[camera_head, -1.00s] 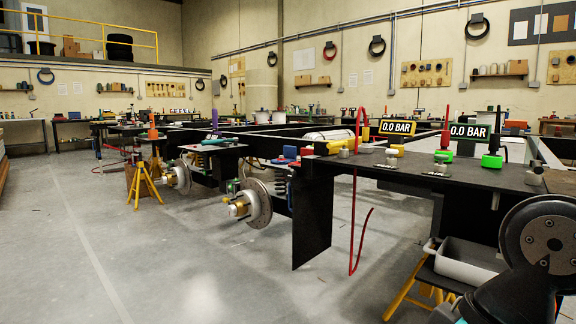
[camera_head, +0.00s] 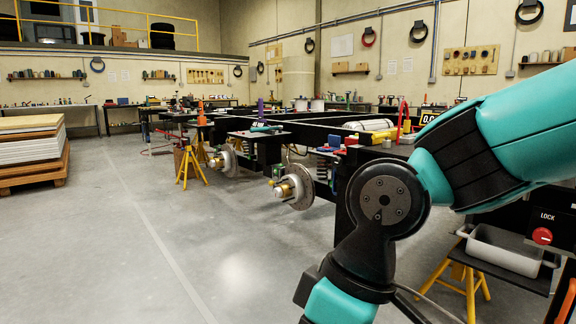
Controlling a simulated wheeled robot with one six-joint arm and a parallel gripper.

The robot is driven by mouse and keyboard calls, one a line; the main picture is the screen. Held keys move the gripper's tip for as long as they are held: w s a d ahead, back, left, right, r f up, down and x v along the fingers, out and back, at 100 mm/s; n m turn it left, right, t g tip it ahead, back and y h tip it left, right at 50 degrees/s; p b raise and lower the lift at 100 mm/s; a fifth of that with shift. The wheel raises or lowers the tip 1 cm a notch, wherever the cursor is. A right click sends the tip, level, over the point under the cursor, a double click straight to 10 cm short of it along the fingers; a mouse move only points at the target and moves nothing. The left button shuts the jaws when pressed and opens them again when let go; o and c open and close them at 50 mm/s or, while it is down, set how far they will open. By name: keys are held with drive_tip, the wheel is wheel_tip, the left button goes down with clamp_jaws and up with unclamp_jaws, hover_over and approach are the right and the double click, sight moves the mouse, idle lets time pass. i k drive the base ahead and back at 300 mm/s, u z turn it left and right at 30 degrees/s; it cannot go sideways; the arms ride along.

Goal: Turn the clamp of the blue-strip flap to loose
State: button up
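No flap with a blue strip and no clamp can be made out in the head view. A dark plate (camera_head: 341,212) hangs down from the near end of the chassis (camera_head: 345,153), partly hidden behind my arm. My gripper is not in view; only my teal and black arm links show, across the right half and down to the bottom edge. They cover much of the near chassis.
A red knob (camera_head: 543,236) sits under the word LOCK at the right. A grey tray (camera_head: 502,250) and a yellow stand (camera_head: 462,285) are below. Brake discs (camera_head: 293,187) stick out from the chassis. Stacked boards (camera_head: 32,150) stand left. The floor (camera_head: 150,250) between is clear.

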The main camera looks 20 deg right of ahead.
sight(336, 161)
drive_tip(key=u, duration=0.05)
drive_tip(key=i, duration=2.65)
drive_tip(key=z, duration=3.15)
drive_tip(key=k, duration=1.3)
drive_tip(key=u, duration=1.25)
drive_tip(key=i, duration=0.3)
drive_tip(key=z, duration=0.1)
